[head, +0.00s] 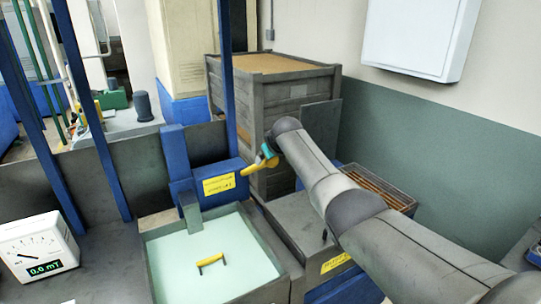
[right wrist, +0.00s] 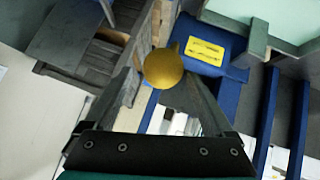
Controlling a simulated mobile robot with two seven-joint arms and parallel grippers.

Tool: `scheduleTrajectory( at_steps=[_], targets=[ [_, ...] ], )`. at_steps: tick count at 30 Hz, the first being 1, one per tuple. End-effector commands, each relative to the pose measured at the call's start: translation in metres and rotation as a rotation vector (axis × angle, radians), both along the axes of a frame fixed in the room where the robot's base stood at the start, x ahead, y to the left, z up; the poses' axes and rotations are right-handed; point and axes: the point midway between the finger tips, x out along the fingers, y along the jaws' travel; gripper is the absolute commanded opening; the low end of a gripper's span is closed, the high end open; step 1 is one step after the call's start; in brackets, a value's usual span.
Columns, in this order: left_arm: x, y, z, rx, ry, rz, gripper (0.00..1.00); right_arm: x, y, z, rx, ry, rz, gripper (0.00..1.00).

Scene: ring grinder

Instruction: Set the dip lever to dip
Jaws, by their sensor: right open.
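The dip lever (head: 257,166) is a yellow handle on the right end of a blue box (head: 205,188) with a yellow label, above a tank of pale green liquid. In the head view it slants up and to the right. Its round yellow knob (right wrist: 163,68) shows large in the right wrist view, between the fingertips. My right gripper (head: 268,157) is open around the knob; I cannot tell whether the fingers touch it. In the head view my right arm's end partly hides the knob. The label's writing is too small to read. My left gripper is not in view.
The tank (head: 150,272) holds a small black-and-yellow handle (head: 211,262). A white meter (head: 38,248) reading 0.0 mT stands at the left. A grey crate (head: 290,95) stands behind the lever, and a blue post (head: 227,80) rises beside the box.

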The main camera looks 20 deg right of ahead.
Motion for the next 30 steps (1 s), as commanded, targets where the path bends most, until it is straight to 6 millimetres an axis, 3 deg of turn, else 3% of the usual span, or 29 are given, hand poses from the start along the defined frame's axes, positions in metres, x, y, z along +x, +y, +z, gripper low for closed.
scheduleTrajectory(
  at_steps=[10,30],
  targets=[
    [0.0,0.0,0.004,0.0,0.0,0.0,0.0,-0.006,0.001,0.004,0.0,0.004,0.001,0.88],
    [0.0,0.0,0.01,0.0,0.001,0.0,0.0,-0.048,0.009,0.043,0.001,0.001,0.0,0.88]
  ],
)
